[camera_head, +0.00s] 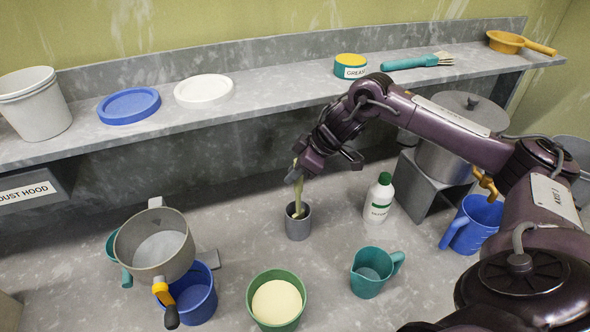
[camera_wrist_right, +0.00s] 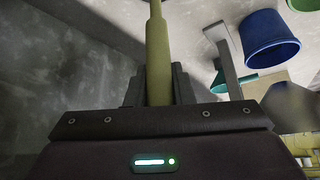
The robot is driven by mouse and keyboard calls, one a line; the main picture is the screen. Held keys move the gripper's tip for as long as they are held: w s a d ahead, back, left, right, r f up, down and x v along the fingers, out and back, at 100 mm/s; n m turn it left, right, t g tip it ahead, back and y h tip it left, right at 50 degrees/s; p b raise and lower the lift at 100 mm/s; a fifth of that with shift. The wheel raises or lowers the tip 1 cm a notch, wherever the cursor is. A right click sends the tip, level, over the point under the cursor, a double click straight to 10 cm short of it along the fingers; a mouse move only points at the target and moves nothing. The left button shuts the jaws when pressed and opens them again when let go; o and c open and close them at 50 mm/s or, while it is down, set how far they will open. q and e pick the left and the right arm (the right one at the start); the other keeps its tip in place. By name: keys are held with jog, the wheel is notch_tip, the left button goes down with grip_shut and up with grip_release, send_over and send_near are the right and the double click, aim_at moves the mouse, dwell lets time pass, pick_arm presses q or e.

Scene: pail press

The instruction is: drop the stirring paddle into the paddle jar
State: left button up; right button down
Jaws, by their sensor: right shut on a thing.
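The stirring paddle (camera_head: 300,197) is a pale yellow-green stick. My right gripper (camera_head: 298,172) is shut on its upper part and holds it nearly upright, slightly tilted. The paddle's lower end is at the mouth of the grey paddle jar (camera_head: 298,226) and appears to be inside it; the very tip is hidden. In the right wrist view the paddle (camera_wrist_right: 158,55) runs up from between the fingers (camera_wrist_right: 158,88). The jar cannot be made out there. My left gripper is not in view.
A grey pot (camera_head: 170,262) sits over a blue bucket (camera_head: 197,300) at the left. A green pail (camera_head: 276,323) of cream-coloured contents and a teal jug (camera_head: 368,280) stand in front. A white bottle (camera_head: 379,200) with a green cap stands right of the jar. The shelf (camera_head: 235,105) runs behind.

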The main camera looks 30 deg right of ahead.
jog(key=shift+f, duration=0.6)
jog(key=c, duration=1.3)
grip_release()
jog(key=shift+o, duration=0.2)
jog(key=shift+r, duration=0.35)
jog(key=b+v, duration=0.2)
jog(key=v, duration=1)
jog(key=shift+r+b, duration=0.35)
jog(key=shift+s+a+f, duration=0.1)
